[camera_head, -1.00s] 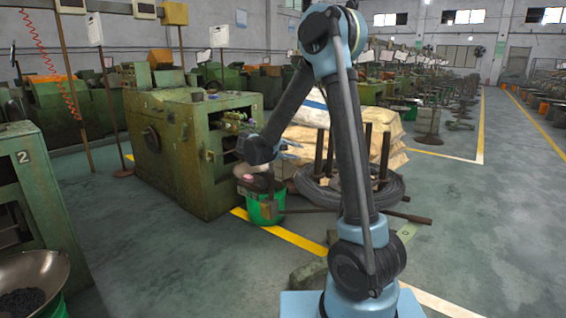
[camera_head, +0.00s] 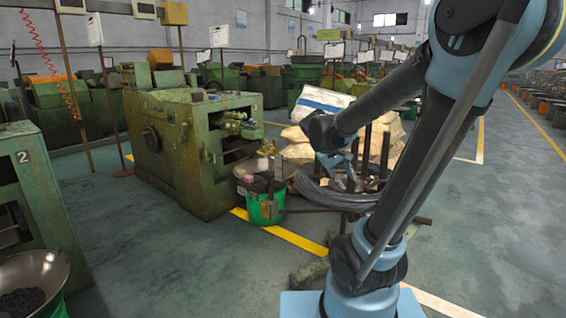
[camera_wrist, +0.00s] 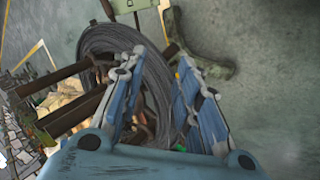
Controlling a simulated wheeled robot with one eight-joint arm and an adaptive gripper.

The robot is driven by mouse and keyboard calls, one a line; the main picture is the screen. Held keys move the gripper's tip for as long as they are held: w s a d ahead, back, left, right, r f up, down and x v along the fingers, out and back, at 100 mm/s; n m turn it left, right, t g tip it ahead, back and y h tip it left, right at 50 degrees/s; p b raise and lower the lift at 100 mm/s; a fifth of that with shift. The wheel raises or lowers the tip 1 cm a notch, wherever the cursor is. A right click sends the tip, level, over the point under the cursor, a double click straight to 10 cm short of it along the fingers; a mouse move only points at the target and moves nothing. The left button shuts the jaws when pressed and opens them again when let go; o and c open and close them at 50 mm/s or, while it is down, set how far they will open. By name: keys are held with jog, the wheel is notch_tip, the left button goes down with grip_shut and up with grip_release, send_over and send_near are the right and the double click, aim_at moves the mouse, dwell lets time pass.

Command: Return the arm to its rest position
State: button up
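My arm rises from its light-blue base (camera_head: 350,303) at the bottom of the head view and leans right, with its forearm reaching back left. My gripper (camera_head: 350,182) hangs at the forearm's end, in front of the wire coil. In the wrist view the two blue fingers of my gripper (camera_wrist: 163,62) stand apart, with coil and floor showing between them. It looks open and empty. Its fingertips are small and partly lost against the coil in the head view.
A black wire coil (camera_head: 322,193) with upright dark posts lies on the floor; it also fills the wrist view's middle (camera_wrist: 98,38). A green bucket (camera_head: 266,211) and green machine (camera_head: 190,150) stand left. A metal bowl (camera_head: 50,272) is front left. Floor at right (camera_head: 500,200) is clear.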

jog(key=s+a+f+m+y, duration=0.1)
jog(key=s+f+m+y, duration=0.1)
jog(key=s, duration=0.7)
jog(key=s+a+f+m+g+y, duration=0.1)
jog(key=s+f+y, duration=0.2)
jog(key=s+f, duration=0.4)
jog(key=s, duration=0.3)
jog(key=shift+s+a+m+y, duration=0.2)
jog(key=shift+s+m+y, duration=0.05)
jog(key=shift+m+y, duration=0.15)
jog(key=shift+f, duration=0.1)
jog(key=shift+w+f, duration=0.2)
jog(key=shift+w, duration=0.2)
dwell(1.2)
